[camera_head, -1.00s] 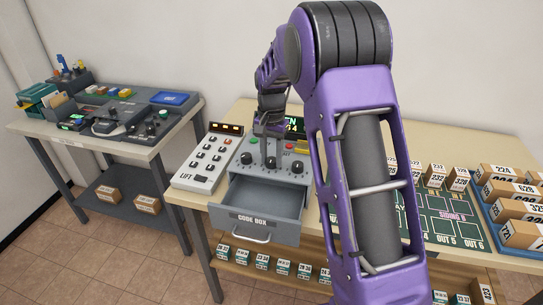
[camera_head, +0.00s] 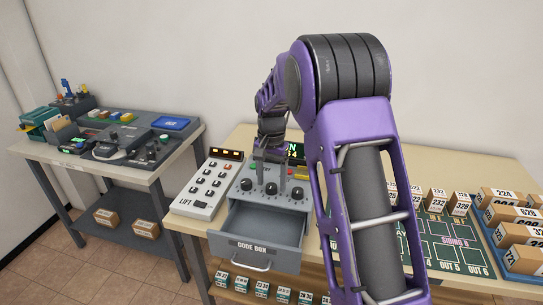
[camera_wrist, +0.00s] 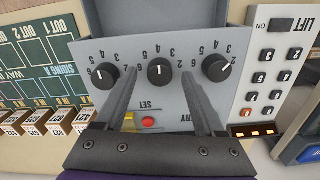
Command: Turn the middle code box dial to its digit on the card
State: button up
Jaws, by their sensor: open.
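The grey code box (camera_head: 262,222) stands at the table's front with three black dials on its sloped top. The middle dial (camera_wrist: 160,71) lies between my gripper's two spread fingers (camera_wrist: 160,76), with a gap on either side. Its white pointer line points up in the wrist view, toward the drawer side. The left dial (camera_wrist: 104,76) and right dial (camera_wrist: 216,68) of the wrist view lie outside the fingers. My gripper (camera_head: 270,180) is open in the head view too. No card with a readable digit shows.
The box's drawer (camera_head: 250,250) is open and looks empty. A red button (camera_wrist: 148,121) sits between the fingers' bases. The lift keypad (camera_head: 208,183) is close on the left. Numbered parcels (camera_head: 510,225) stand at the right.

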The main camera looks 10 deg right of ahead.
aim_at(272, 186)
notch_tip(272, 186, up, 16)
jog(key=shift+r, duration=0.25)
